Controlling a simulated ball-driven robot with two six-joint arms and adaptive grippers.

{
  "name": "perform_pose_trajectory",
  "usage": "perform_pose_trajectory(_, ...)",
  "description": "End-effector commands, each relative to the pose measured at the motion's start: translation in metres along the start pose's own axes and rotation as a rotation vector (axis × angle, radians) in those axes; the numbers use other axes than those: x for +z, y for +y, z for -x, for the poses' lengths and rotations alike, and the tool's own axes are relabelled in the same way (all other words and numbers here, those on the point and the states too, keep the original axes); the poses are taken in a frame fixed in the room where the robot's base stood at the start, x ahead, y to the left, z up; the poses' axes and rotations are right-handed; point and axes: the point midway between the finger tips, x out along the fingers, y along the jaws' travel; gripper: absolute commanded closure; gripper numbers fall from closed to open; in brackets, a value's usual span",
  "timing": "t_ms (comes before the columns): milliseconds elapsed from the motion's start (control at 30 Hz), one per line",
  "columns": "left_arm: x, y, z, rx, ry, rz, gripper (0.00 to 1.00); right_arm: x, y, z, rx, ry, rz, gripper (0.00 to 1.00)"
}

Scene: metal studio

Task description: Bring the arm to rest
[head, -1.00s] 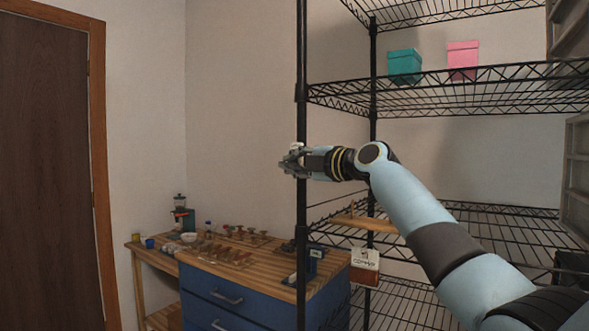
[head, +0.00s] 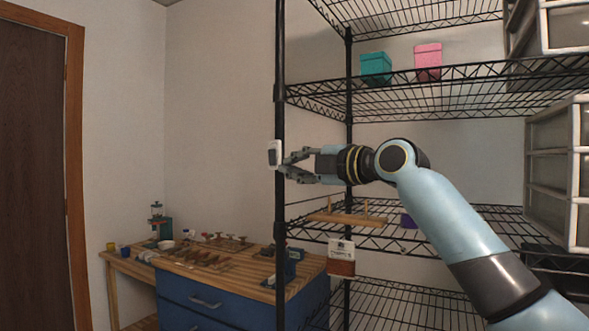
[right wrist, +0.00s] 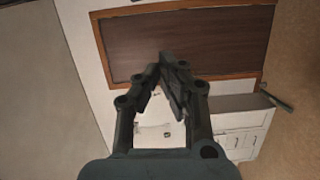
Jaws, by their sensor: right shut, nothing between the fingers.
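My right arm reaches in from the lower right of the head view. My right gripper (head: 287,165) is level in front of the wire shelf, just right of a small white device (head: 274,153) on the black front post. Its fingers are shut with nothing between them, and they also show in the right wrist view (right wrist: 160,64). Whether the fingertips touch the post or device cannot be told. My left gripper is out of view.
The black wire shelf (head: 420,75) holds a teal box (head: 376,68) and a pink box (head: 428,60). A white sign (head: 341,257) hangs below a wooden board (head: 345,219). A blue-drawered workbench (head: 215,297) with small items stands lower left. White drawers (head: 549,170) stand right.

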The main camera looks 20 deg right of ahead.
Motion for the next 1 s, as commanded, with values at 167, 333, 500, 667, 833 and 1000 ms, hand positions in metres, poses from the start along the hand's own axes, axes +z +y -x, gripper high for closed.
perform_pose_trajectory(167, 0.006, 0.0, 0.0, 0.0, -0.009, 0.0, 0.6, 0.0, 0.0, 0.0, 0.001, 0.0, 0.0, 1.0)
perform_pose_trajectory(333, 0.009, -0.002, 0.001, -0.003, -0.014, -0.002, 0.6, 0.0, 0.0, 0.0, 0.001, 0.0, 0.0, 1.0)
perform_pose_trajectory(500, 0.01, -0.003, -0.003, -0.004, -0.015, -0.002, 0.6, -0.001, -0.025, 0.001, -0.03, 0.0, -0.016, 1.0)
perform_pose_trajectory(667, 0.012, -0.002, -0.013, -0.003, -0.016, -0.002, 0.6, -0.002, -0.125, 0.004, -0.158, -0.009, -0.101, 1.0)
perform_pose_trajectory(833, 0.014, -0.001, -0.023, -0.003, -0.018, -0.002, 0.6, 0.009, -0.268, 0.021, -0.35, -0.086, -0.222, 1.0)
perform_pose_trajectory(1000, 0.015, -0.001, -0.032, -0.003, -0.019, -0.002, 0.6, 0.013, -0.407, 0.062, -0.528, -0.204, -0.384, 1.0)
